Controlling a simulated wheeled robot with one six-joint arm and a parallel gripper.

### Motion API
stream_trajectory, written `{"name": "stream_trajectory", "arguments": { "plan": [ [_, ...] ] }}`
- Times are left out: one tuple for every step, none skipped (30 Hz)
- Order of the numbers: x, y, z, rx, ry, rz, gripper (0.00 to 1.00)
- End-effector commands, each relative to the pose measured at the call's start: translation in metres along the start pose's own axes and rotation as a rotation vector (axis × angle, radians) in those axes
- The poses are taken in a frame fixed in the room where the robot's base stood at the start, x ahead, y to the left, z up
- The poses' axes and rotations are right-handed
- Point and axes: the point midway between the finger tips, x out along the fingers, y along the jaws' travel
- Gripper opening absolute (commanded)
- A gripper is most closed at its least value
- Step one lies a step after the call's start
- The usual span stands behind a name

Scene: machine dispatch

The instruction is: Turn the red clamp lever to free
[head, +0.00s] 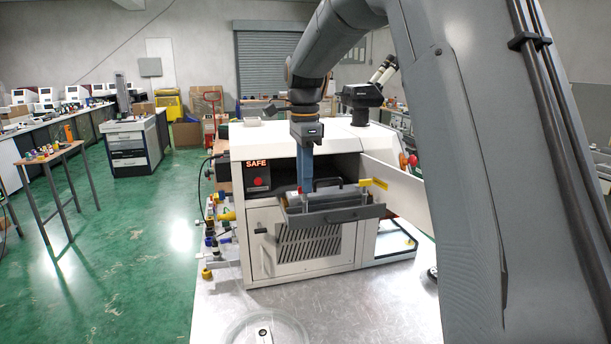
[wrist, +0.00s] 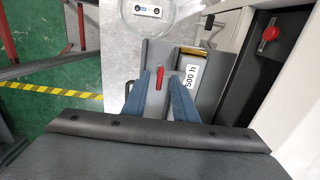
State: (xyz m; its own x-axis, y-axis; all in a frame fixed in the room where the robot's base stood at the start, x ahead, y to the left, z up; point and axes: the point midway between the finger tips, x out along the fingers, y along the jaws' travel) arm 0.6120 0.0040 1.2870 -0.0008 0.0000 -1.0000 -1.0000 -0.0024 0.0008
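The red clamp lever (wrist: 160,78) shows in the wrist view on the grey drawer (wrist: 157,52), pointing roughly along the picture's vertical. My gripper (wrist: 159,76) has its two blue fingers on either side of the lever, with a gap to each side, so it is open. In the head view my gripper (head: 305,188) points straight down over the left part of the pulled-out drawer (head: 345,215). The fingers largely hide the lever there. A cartridge labelled "500 h" (wrist: 190,72) lies right of the lever. Whether the fingertips touch the drawer floor I cannot tell.
The white machine (head: 274,142) has a lit "SAFE" sign (head: 257,163) and a red button (head: 257,182). Its open door (head: 405,187) stands right of the drawer. A clear round dish (head: 262,332) sits on the metal table (head: 350,305), whose front is mostly clear.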

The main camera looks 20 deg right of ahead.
Motion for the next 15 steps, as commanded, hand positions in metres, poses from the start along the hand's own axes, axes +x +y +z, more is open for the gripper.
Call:
{"name": "stream_trajectory", "arguments": {
  "plan": [
    [0.0024,0.0003,-0.0004,0.001,0.000,0.000,0.26],
    [0.0039,0.0003,-0.0006,0.001,0.000,0.000,0.26],
    [0.0053,0.0003,-0.0009,0.001,0.000,0.000,0.26],
    [0.0061,0.0003,-0.0010,0.001,0.000,0.000,0.26],
    [0.0066,0.0003,-0.0011,0.002,0.000,0.000,0.26],
    [0.0070,0.0002,-0.0017,0.003,0.000,0.000,0.26],
    [0.0071,0.0002,-0.0018,0.003,0.000,0.000,0.26],
    [0.0071,0.0001,-0.0019,0.003,0.000,-0.001,0.26],
    [0.0071,0.0001,-0.0019,0.003,0.000,-0.001,0.26],
    [0.0071,0.0001,-0.0018,0.003,0.000,-0.001,0.26],
    [0.0070,0.0001,-0.0018,0.003,0.000,-0.001,0.26],
    [0.0070,0.0000,-0.0018,0.003,0.000,-0.001,0.19],
    [0.0070,0.0000,-0.0018,0.003,0.000,-0.001,0.14],
    [0.0069,0.0000,-0.0018,0.003,0.000,-0.001,0.09],
    [0.0069,0.0000,-0.0017,0.003,0.000,-0.001,0.02]
  ]
}}
